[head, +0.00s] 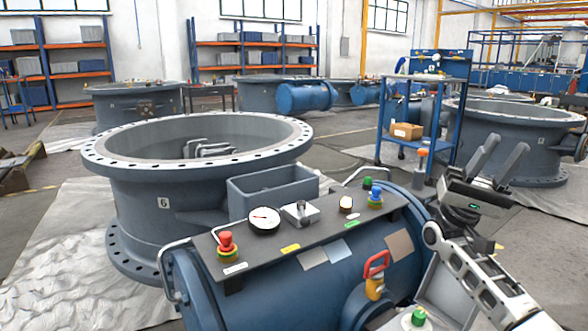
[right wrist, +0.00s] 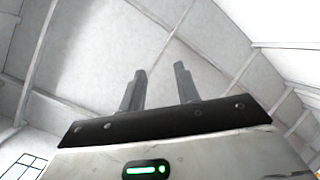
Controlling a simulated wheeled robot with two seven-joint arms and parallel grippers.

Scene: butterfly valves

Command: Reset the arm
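My right gripper (head: 499,158) is raised at the right of the head view, with its two fingers pointing up and apart. It is open and empty, held in the air to the right of the blue cylinder. In the right wrist view its two fingers (right wrist: 160,88) stand apart with nothing between them, against the white ceiling. My right arm comes in from the lower right corner of the head view. My left gripper is not in either view.
A blue cylinder (head: 290,285) with a dark control panel (head: 325,232) is close in front. A large flanged ring (head: 150,200) stands behind. A blue cart (head: 418,125) is farther back.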

